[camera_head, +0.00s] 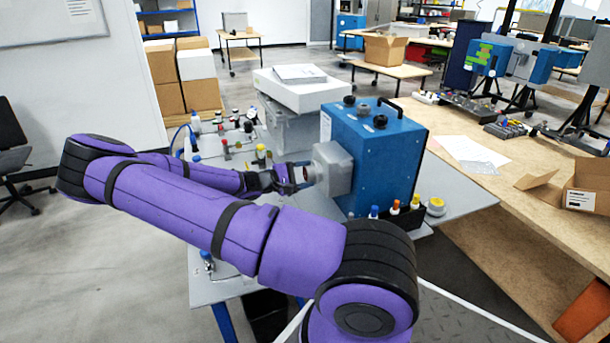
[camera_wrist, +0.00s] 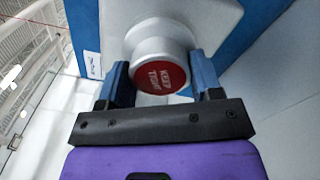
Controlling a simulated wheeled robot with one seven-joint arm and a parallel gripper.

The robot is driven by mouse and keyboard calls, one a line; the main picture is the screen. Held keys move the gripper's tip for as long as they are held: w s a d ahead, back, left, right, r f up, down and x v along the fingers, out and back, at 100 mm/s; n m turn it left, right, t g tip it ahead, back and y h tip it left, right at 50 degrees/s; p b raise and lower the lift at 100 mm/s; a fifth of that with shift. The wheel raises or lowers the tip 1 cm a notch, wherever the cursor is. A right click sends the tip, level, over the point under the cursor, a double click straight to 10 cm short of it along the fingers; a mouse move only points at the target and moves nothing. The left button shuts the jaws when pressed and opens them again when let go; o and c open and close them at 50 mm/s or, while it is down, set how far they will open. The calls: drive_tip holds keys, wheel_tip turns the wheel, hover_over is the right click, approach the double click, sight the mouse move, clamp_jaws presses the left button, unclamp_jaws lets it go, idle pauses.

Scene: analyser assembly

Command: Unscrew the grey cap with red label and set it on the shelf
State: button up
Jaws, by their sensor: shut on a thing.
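The grey cap with a round red label (camera_wrist: 160,72) sits on the grey housing (camera_wrist: 200,18) of the blue analyser box. In the wrist view my gripper (camera_wrist: 160,85) has one blue finger on each side of the cap and is shut on it. In the head view my gripper (camera_head: 300,174) reaches the grey housing (camera_head: 334,168) on the left face of the blue analyser (camera_head: 375,150). There the cap is mostly hidden by the fingers. I cannot tell how far it is turned.
A grey table (camera_head: 465,197) carries the analyser. Small coloured-cap bottles (camera_head: 395,207) stand at its front, and several more parts (camera_head: 225,140) stand behind my arm. A white box (camera_head: 290,90) is at the back. A wooden bench (camera_head: 480,180) runs along the right.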

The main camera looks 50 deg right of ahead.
drive_tip(key=n, duration=0.6)
drive_tip(key=o, duration=0.9)
drive_tip(key=shift+o, duration=0.2)
